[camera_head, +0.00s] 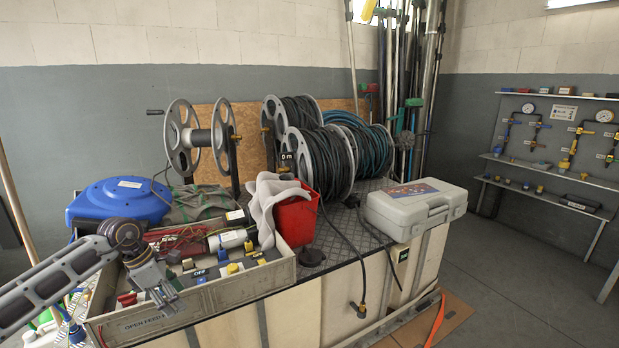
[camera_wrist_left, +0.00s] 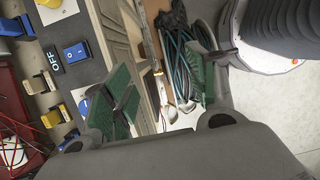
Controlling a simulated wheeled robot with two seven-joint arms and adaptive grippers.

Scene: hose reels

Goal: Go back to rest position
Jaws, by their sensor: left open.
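My left gripper (camera_head: 164,292) hangs over the left front part of an open grey tray (camera_head: 240,292), its fingers pointing down. In the left wrist view, the left gripper (camera_wrist_left: 163,86) has its two green finger pads spread apart with nothing between them. The tray holds a control strip with an OFF label (camera_wrist_left: 55,62), a blue rocker switch (camera_wrist_left: 75,52) and yellow parts. A red button (camera_head: 127,299) is just left of the fingers. My right gripper is not in view.
A blue hose reel (camera_head: 118,200) stands behind my left arm. A red bin (camera_head: 296,218) with a grey cloth (camera_head: 266,200) stands behind the tray. Drum reels (camera_head: 328,160) and a grey case (camera_head: 415,208) are further right. The floor (camera_head: 520,290) at right is clear.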

